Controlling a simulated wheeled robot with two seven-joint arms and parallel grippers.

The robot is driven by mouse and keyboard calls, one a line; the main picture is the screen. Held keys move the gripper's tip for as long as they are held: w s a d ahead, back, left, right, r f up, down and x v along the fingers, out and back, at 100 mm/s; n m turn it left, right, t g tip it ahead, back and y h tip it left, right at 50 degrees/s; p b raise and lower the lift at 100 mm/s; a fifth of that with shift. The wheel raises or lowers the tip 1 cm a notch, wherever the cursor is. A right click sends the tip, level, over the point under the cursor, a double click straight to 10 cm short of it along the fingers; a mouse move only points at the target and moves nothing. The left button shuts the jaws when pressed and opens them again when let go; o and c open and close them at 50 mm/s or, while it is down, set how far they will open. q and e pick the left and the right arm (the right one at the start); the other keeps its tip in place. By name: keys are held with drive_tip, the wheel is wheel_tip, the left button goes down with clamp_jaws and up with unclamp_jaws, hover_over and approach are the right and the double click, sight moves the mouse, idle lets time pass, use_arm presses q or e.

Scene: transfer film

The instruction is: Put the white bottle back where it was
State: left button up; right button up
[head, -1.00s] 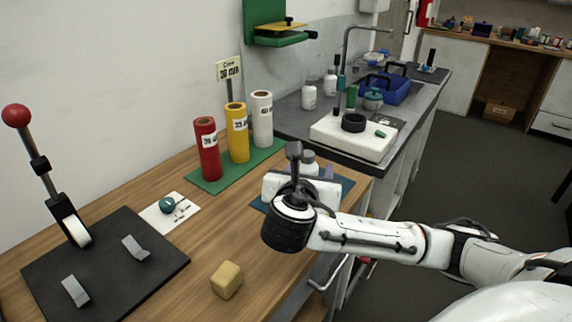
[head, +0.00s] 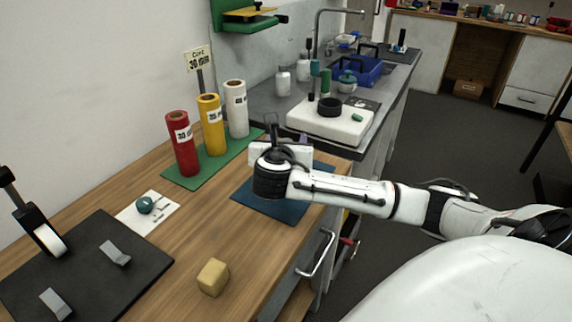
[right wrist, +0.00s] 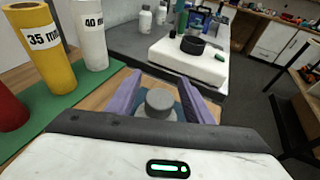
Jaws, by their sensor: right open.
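A bottle with a grey round cap (right wrist: 160,102) stands between the purple fingers of my right gripper (right wrist: 161,82) in the right wrist view. Its pale body shows only a little below the cap. The fingers are spread, one on each side of it, and the gripper is open. In the head view my right gripper (head: 303,140) is above the far part of the dark blue mat (head: 270,204), and its body hides the bottle. Two other white bottles, a nearer one (head: 283,82) and a farther one (head: 303,71), stand on the grey counter. My left gripper is not in view.
Red (head: 182,145), yellow (head: 211,126) and white (head: 236,110) rolls stand on a green mat (head: 190,181) left of the gripper. A white slab (head: 337,124) with a black ring (head: 330,107) lies beyond. A yellow block (head: 213,277) sits near the front edge.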

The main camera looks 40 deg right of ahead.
drive_tip(key=shift+w, duration=0.1)
clamp_jaws()
idle(0.3)
